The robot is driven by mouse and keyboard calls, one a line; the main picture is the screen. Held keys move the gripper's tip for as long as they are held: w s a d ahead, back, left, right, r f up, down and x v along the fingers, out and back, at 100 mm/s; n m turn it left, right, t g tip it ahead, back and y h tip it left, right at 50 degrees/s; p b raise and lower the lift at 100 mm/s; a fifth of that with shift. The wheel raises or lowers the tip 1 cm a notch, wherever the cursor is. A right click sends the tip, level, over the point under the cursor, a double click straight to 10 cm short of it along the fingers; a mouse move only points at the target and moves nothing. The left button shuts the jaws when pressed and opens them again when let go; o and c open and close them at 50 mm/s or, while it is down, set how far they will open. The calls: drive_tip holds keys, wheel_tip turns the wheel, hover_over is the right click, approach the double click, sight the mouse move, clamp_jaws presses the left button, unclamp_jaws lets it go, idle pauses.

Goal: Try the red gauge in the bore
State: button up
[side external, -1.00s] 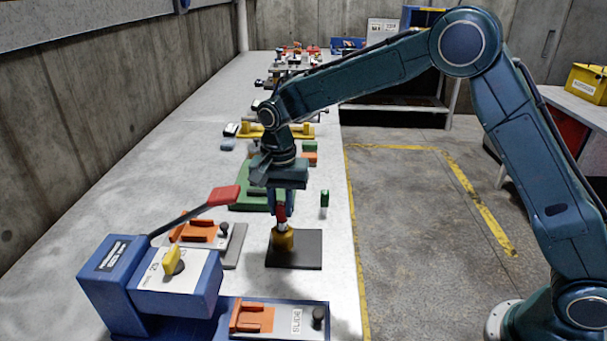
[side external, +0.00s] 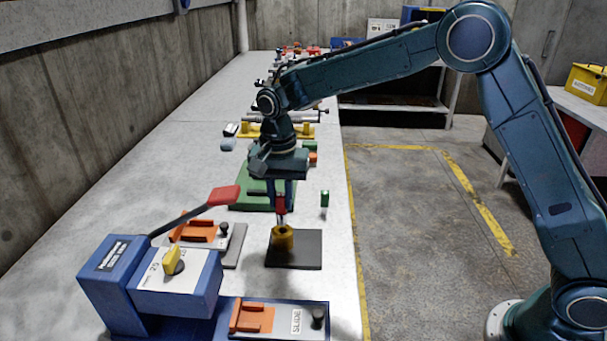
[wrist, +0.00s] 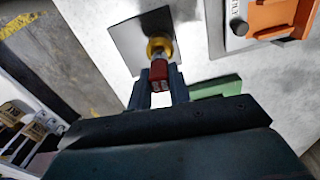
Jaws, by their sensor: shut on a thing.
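The red gauge (side external: 281,205) has a red handle and a silver pin pointing down. My gripper (side external: 281,192) is shut on its handle and holds it upright over the brass-yellow bushing (side external: 284,239) with the bore. The bushing stands on a dark square plate (side external: 309,250). The pin's lower end meets the bushing's top in the side view; I cannot tell how far it is in the bore. In the wrist view, the red handle (wrist: 160,77) sits between my fingers and partly covers the bushing (wrist: 158,46).
A green gauge (side external: 324,198) stands to the right, near the table's edge. A green stepped block (side external: 248,197) is behind my gripper. A blue machine (side external: 150,285) with a red-handled lever (side external: 224,196) and orange fixtures (side external: 196,231) stands at the front left.

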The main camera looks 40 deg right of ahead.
drive_tip(key=shift+r, duration=1.3)
idle(0.4)
